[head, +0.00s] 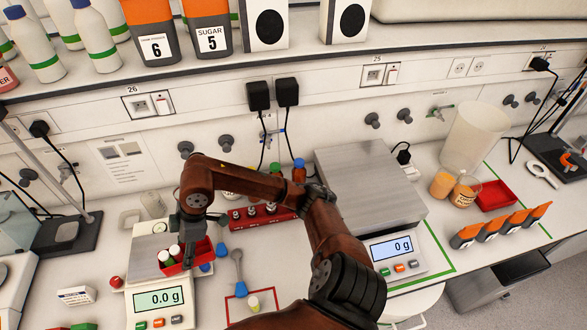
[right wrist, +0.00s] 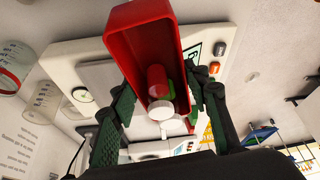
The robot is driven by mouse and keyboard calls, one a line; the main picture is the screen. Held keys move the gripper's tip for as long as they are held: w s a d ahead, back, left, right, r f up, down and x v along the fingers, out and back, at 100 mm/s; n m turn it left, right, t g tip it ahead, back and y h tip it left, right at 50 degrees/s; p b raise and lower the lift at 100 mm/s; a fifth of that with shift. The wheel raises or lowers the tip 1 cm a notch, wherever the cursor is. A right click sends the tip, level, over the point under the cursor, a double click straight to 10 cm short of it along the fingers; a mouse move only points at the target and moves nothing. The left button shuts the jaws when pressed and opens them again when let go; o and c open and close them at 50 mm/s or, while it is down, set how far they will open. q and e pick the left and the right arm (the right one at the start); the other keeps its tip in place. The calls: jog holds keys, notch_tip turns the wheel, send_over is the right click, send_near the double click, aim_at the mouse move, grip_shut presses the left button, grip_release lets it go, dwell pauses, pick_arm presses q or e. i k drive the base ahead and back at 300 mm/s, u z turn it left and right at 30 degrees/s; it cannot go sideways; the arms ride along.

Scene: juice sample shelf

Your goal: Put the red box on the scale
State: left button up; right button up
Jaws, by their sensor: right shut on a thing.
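The red box (head: 204,251) is a small open tray with white-capped vials (head: 168,257) in it. My right gripper (head: 190,240) is shut on it, over the small white scale (head: 143,247) whose display reads 0.0 g. Whether the box touches the pan is hard to tell. In the right wrist view the red box (right wrist: 145,42) sits between the two green-padded fingers, tilted in the picture, with the scale (right wrist: 72,65) behind it. A larger scale (head: 368,185) with a wide grey plate reads 0 g. My left gripper is out of view.
A red rack (head: 255,216) with small bottles stands behind my right forearm. A blue spoon (head: 238,270) lies right of the small scale. A small white box (head: 77,296) lies to its left. Orange-topped containers (head: 500,225) and another red tray (head: 493,195) are at right.

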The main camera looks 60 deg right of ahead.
aim_at(376, 196)
jog(key=u, duration=0.9)
jog(key=k, duration=1.35)
jog(key=z, duration=0.8)
